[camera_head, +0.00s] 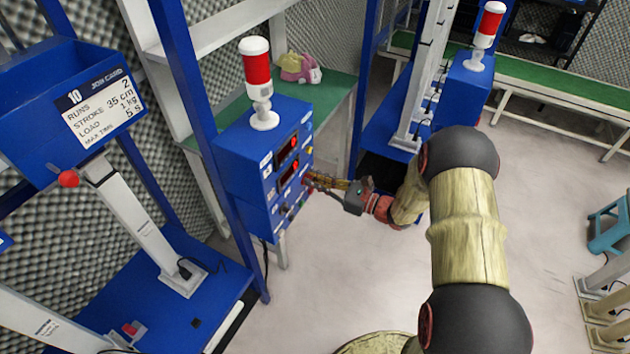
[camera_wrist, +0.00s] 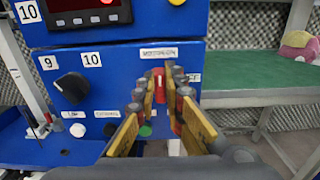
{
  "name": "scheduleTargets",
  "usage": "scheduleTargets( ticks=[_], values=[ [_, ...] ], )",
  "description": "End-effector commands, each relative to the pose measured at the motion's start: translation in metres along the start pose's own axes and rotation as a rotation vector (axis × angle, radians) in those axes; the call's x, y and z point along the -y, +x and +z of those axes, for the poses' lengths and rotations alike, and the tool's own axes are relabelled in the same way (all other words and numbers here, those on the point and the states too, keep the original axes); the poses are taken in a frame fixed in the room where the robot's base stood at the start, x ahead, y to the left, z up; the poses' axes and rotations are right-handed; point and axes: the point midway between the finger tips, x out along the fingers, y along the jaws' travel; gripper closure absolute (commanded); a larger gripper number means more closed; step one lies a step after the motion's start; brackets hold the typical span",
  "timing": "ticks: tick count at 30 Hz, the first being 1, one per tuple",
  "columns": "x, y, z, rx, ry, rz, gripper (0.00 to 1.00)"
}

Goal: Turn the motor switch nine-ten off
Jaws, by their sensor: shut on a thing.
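The blue control box (camera_head: 240,160) with two red displays stands left of centre in the head view. My gripper (camera_head: 312,181) reaches its front panel from the right. In the wrist view, the red motor switch (camera_wrist: 159,86) sits under a "MOTOR ON" label (camera_wrist: 158,52), with an "OFF" label (camera_wrist: 195,77) partly hidden on its right. The yellow fingers of my gripper (camera_wrist: 159,80) are closed around the switch, one on each side. The switch looks roughly upright. A black selector knob (camera_wrist: 75,87) is to the left, near the 9 and 10 labels.
A white button (camera_wrist: 77,130), a black button (camera_wrist: 111,130) and a green button (camera_wrist: 145,130) lie below the knob and switch. A red beacon (camera_head: 257,75) stands on the box. A green bench (camera_wrist: 240,75) with a pink toy (camera_wrist: 298,45) is behind it.

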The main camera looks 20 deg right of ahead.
Motion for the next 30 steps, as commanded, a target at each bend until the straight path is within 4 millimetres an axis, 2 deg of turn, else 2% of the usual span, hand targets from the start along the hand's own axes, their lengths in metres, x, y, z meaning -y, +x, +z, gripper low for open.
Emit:
scheduleTargets(
  ticks=[17,30],
  values=[
    [0.0,-0.0002,0.001,-0.001,0.053,0.0,1.0],
    [0.0037,-0.0002,0.003,-0.002,0.387,0.0,1.0]
  ],
)
